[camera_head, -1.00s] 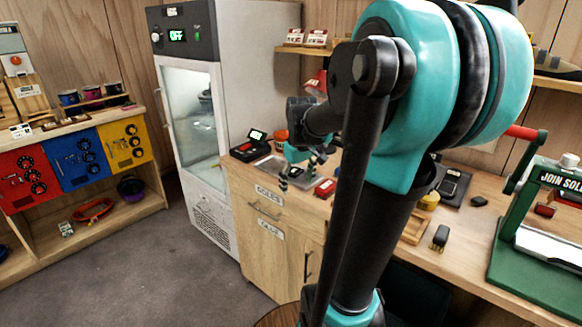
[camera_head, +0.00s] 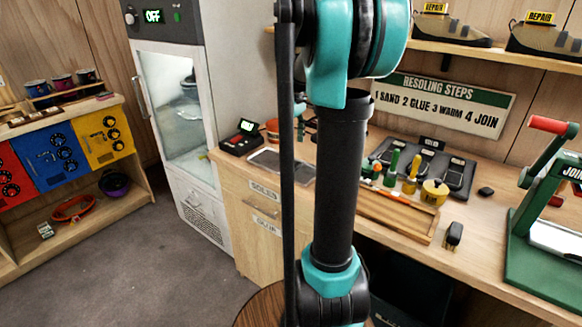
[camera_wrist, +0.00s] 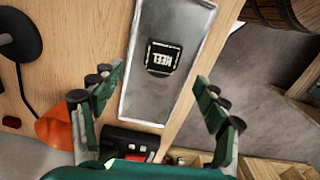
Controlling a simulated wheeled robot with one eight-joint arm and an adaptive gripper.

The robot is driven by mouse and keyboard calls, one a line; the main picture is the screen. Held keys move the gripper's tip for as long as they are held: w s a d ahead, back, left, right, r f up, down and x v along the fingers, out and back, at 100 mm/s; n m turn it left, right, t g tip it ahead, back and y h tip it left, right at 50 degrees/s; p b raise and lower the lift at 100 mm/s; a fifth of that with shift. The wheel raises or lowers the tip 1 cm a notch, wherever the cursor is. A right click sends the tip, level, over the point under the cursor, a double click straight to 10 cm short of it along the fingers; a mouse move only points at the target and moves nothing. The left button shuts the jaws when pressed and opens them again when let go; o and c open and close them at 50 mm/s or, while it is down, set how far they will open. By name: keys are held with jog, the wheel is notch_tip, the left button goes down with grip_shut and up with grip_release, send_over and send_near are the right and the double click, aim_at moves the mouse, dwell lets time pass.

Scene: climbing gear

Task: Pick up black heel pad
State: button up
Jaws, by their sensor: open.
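The black heel pad (camera_wrist: 162,58), marked HEEL on a white label, lies on a long grey metal tray (camera_wrist: 143,101) in the wrist view. My gripper (camera_wrist: 161,80) is open; its two green fingers stand apart on either side of the tray, with the pad between and slightly beyond the tips. Nothing is between the fingers. In the head view the tray (camera_head: 268,158) is on the wooden counter, partly covered by my arm. The pad cannot be made out there, and my gripper is mostly hidden behind my arm.
A black device with a green display (camera_head: 243,138) stands beside the tray. An orange vessel (camera_wrist: 60,130) is near my left finger in the wrist view. A wooden tray (camera_head: 400,214) and a green press (camera_head: 548,235) are farther right. The counter edge runs close along the tray.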

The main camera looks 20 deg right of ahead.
aim_at(292, 164)
jog(key=shift+s+a+f, duration=0.1)
jog(key=shift+a+f, duration=0.05)
jog(key=shift+f, duration=3.6)
jog(key=shift+c, duration=0.6)
jog(key=c, duration=1.1)
jog(key=shift+r, duration=0.1)
jog(key=shift+c, duration=0.2)
